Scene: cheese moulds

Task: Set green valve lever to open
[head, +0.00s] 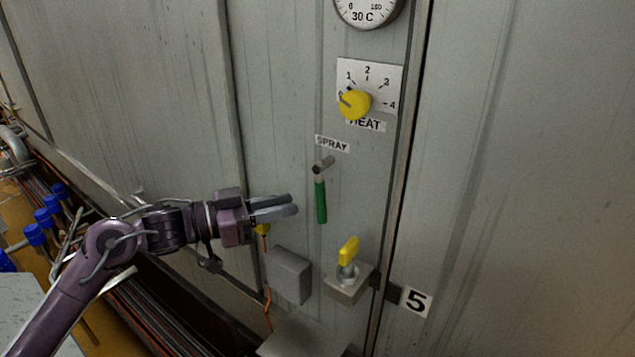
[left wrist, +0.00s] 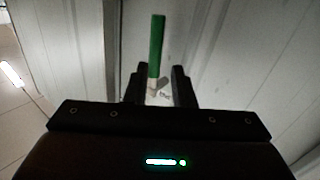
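The green valve lever (head: 321,201) hangs almost straight down from a metal pivot on the wall, under the SPRAY label (head: 332,144). My left gripper (head: 293,204) is just left of the lever in the head view, its fingers pointing right towards it. In the left wrist view the green lever (left wrist: 157,45) stands in line with the space between the two fingertips (left wrist: 160,72), which are apart. The gripper is open and empty; I see no contact with the lever. My right gripper is not in view.
Above is a yellow HEAT knob (head: 355,104) with its dial plate, and a round gauge (head: 367,10). Below are a grey box (head: 289,276) and a yellow-handled switch (head: 348,251) on a block.

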